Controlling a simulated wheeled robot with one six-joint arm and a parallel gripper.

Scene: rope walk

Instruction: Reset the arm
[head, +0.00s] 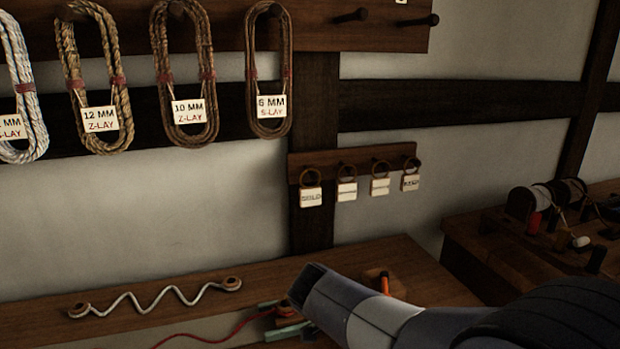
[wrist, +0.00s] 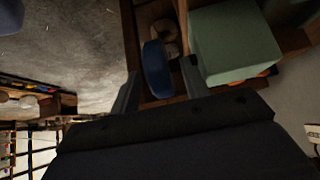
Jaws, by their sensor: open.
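My gripper (wrist: 159,70) shows in the wrist view with its two grey fingers spread apart. A dark blue rounded thing (wrist: 153,68) shows in the gap between the fingers; I cannot tell how far beyond them it is, but the jaws are not closed on it. A pale green box (wrist: 235,45) is just right of the right finger. In the head view my grey and dark arm reaches in from the lower right over the bench; I cannot make out the fingers there.
Rope coils with size tags, such as the 10 MM Z-LAY coil (head: 187,120), hang on the wall. Small tags hang from a peg rail (head: 353,160). A side table (head: 470,235) holds spools at right.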

